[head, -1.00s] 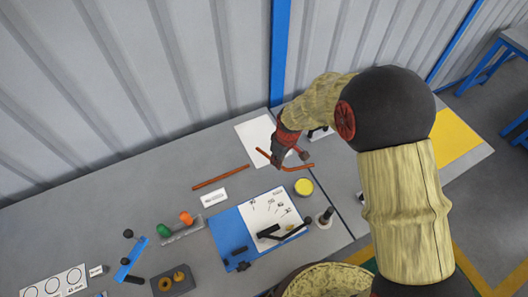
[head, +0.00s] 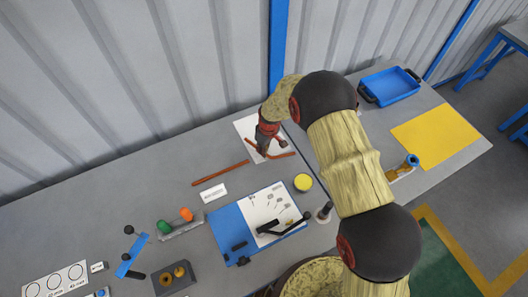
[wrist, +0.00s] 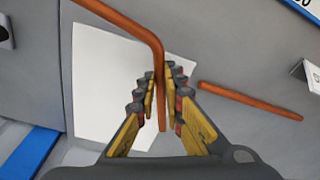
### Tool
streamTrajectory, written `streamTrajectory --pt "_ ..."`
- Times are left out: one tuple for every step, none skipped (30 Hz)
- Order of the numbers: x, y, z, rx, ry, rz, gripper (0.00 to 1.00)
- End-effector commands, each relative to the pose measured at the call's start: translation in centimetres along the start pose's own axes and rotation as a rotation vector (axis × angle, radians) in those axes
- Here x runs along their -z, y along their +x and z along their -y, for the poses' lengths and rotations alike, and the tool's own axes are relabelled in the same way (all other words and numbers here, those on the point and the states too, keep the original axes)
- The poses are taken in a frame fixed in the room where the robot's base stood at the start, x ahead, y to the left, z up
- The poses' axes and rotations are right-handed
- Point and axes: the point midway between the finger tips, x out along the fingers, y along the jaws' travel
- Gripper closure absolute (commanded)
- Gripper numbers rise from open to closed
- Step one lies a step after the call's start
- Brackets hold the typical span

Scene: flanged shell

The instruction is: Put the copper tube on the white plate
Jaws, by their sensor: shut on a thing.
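My gripper (wrist: 162,82) is shut on a bent copper tube (wrist: 135,22), which passes between its fingertips in the wrist view. In the head view the gripper (head: 262,150) and the bent tube (head: 284,155) are over the right and lower part of the white plate (head: 245,126). The plate is flat and also shows behind the fingers in the wrist view (wrist: 100,85). I cannot tell whether the tube touches the plate. One end of the tube extends past the plate's edge.
A straight copper-coloured rod (head: 220,173) lies on the grey table, left of the plate. A small white label (head: 214,193), a yellow disc (head: 303,182) and a blue board (head: 228,228) are nearer. A blue tray (head: 390,86) and yellow mat (head: 437,135) are at the right.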

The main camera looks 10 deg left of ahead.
Motion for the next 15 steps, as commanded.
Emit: streamTrajectory --pt "-0.2 0.9 0.1 0.002 0.001 0.003 1.0" --pt "-0.3 1.3 0.1 0.001 0.001 0.002 1.0" --pt "-0.3 1.6 0.0 0.0 0.001 0.001 1.0" --pt "-0.3 1.8 0.0 0.0 0.001 0.0 1.0" --pt "-0.2 1.8 0.0 0.0 0.001 0.0 1.0" --pt "-0.2 1.8 0.0 -0.001 0.001 -0.001 1.0" --pt "-0.2 1.8 0.0 -0.001 0.001 -0.001 1.0" --pt "-0.2 1.8 0.0 -0.001 0.001 -0.001 1.0" --pt "-0.3 1.8 0.0 -0.001 0.001 0.0 1.0" --pt "-0.3 1.8 0.0 -0.001 0.001 0.0 1.0" --pt "-0.3 1.8 0.0 0.0 0.001 0.0 1.0" --pt "-0.3 1.9 0.0 0.0 0.001 0.0 1.0" --pt "-0.3 2.0 0.0 0.0 0.001 0.0 1.0" --pt "-0.3 2.1 0.0 0.0 0.0 0.0 1.0" --pt "-0.3 2.2 0.0 0.0 0.0 0.0 1.0"
